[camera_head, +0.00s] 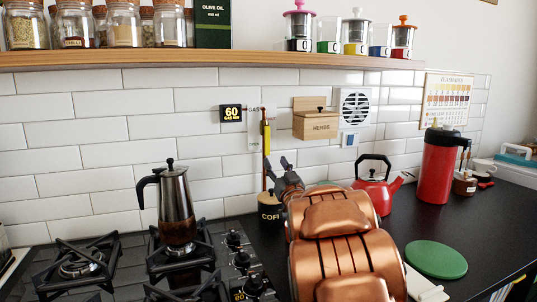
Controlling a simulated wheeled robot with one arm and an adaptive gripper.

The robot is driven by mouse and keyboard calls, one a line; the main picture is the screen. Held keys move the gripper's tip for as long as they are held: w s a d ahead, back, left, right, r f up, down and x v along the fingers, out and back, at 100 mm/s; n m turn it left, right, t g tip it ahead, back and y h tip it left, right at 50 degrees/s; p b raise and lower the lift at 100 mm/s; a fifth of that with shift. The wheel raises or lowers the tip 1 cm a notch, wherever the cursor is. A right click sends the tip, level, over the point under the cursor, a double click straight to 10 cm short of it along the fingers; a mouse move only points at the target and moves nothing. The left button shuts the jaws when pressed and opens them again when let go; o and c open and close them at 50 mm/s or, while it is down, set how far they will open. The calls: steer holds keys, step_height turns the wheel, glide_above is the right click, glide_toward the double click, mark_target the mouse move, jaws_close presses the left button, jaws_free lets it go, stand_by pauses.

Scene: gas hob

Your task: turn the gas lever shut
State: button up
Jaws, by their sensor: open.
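The gas lever (267,137) is a yellow bar on the thin copper pipe (265,166) that runs down the tiled wall. The lever hangs upright, in line with the pipe. My gripper (274,172) is open and empty, just below and slightly right of the lever in the picture. Its depth from the wall is hard to judge. My copper-coloured arm hides part of the counter and wall below.
A moka pot (176,208) stands on the hob at left. A coffee container (268,208) is just below my gripper. A red kettle (377,186) is at right, and a wooden herbs box (316,124) is right of the lever. The shelf (200,58) runs above.

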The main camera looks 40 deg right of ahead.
mark_target(268, 149)
steer(key=shift+b+x, duration=0.3)
steer(key=shift+x, duration=3.3)
jaws_close()
